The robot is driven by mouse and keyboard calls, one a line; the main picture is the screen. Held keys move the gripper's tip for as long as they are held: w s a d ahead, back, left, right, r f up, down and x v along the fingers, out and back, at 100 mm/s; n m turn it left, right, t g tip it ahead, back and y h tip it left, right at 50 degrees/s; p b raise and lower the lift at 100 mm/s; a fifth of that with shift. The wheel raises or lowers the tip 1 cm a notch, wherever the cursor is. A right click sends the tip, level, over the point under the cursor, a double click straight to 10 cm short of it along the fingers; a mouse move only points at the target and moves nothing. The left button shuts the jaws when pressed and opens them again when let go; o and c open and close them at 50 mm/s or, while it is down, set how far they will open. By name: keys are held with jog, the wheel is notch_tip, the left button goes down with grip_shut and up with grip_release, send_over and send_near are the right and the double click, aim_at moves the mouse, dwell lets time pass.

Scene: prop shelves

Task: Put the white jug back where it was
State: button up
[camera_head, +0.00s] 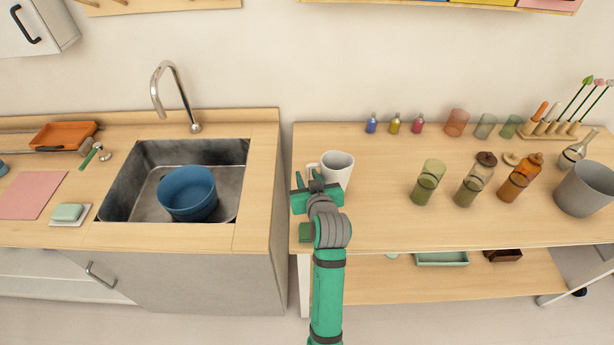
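The white jug (339,168) stands upright on the left part of the wooden table (380,218). Its handle side faces left, toward my gripper (314,178). My green gripper is at the jug's left side, with its two fingers pointing away from me and a gap between them. The right finger is close to the jug's handle. I cannot tell whether the fingers touch the handle or close on it. My wrist hides the table just in front of the jug.
To the right stand a green jar (427,180), an amber bottle (518,180) and a grey bin (585,188). Small bottles (395,124) line the back. A sink (128,178) holding a blue pot (187,192) is at left, across a gap. The table's middle is clear.

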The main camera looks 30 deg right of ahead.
jog(key=v, duration=1.1)
